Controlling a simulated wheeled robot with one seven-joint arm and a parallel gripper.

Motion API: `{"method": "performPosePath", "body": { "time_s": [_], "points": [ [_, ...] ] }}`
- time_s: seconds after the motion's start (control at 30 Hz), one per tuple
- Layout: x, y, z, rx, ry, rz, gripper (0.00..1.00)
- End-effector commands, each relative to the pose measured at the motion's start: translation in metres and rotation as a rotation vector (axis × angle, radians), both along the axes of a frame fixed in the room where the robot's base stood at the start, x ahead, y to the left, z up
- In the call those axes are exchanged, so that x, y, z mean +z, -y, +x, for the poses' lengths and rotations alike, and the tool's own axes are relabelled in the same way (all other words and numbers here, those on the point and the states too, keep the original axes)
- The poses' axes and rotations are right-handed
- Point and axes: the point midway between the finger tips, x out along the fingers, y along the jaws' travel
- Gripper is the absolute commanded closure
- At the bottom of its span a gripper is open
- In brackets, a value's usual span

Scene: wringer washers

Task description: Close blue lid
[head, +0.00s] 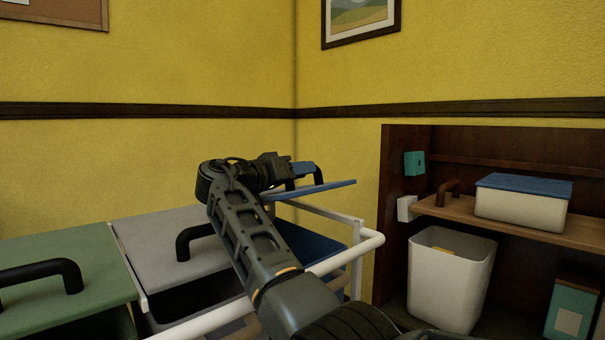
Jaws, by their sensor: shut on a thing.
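The blue lid (335,188) is a thin flat panel, seen nearly edge-on, raised above the blue part of the rightmost washer (322,250) with a visible gap between them. A black arched handle (318,177) stands on top of the lid. My gripper (303,170) is at this handle, shut on it. My wrist and arm cover the left part of the lid and some of the washer below.
A grey lid (165,232) and a green lid (60,262), both with black handles, lie to the left. A white rail (335,262) runs in front. At right, a wooden shelf (510,228) holds a blue-topped box (522,203) above a white bin (450,280).

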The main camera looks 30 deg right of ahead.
Motion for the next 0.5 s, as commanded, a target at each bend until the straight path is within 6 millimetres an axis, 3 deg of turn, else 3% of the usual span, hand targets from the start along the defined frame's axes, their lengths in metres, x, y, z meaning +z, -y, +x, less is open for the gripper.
{"method": "performPosePath", "body": {
  "time_s": [0.27,0.3,0.5],
  "points": [
    [0.0005,-0.0016,0.0003,0.003,-0.001,-0.001,1.00],
    [0.0006,-0.0016,0.0002,0.003,-0.001,-0.001,0.72],
    [0.0007,-0.0008,0.0000,0.000,0.000,-0.001,0.52]
  ]
}}
